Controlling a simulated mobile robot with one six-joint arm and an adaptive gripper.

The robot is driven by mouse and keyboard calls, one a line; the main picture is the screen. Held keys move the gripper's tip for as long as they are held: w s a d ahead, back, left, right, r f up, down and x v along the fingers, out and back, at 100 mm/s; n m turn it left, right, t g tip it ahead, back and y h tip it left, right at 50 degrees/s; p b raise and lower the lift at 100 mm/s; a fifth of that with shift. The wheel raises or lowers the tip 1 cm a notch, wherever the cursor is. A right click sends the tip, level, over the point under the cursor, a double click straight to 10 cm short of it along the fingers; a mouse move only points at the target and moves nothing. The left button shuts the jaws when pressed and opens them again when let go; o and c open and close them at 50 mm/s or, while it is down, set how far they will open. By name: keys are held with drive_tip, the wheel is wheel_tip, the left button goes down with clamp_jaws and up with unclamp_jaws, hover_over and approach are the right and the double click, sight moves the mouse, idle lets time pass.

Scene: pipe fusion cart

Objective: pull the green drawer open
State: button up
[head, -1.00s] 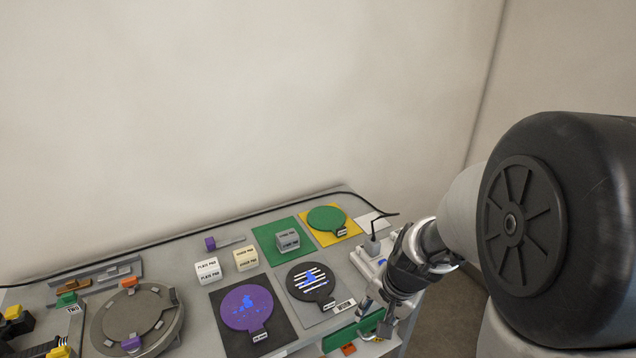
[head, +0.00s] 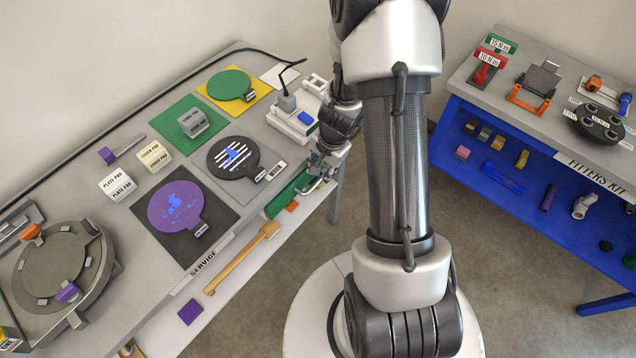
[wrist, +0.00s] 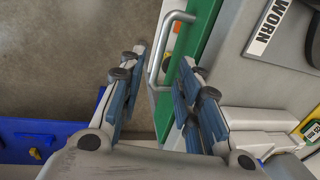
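The green drawer (head: 284,200) is in the front side of the grey service cart, near its right end. Its front also shows in the wrist view (wrist: 203,38), with a grey bar handle (wrist: 157,50) standing out from it. My gripper (wrist: 163,58) is open, with one finger on each side of the handle. Gaps show between the fingers and the bar, so it is not clamped. In the head view my gripper (head: 318,176) is at the drawer's right end and partly hides the handle. The drawer looks closed or nearly so.
The cart top (head: 130,235) holds pads, labelled blocks and a round clamp ring. Below the edge are a tan long-handled tool (head: 242,258) and a purple block (head: 190,312).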

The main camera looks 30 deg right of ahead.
sight(317, 182)
drive_tip(key=f+b, duration=0.1)
drive_tip(key=f, duration=0.2)
drive_tip(key=w+f+b, duration=0.1)
drive_tip(key=f+b, duration=0.1)
drive_tip(key=f, duration=0.1)
drive_tip(key=shift+w+a+f, duration=0.15)
drive_tip(key=shift+a+f, duration=0.05)
drive_tip(key=shift+f, duration=0.15)
drive_tip(key=shift+c, duration=0.5)
clamp_jaws()
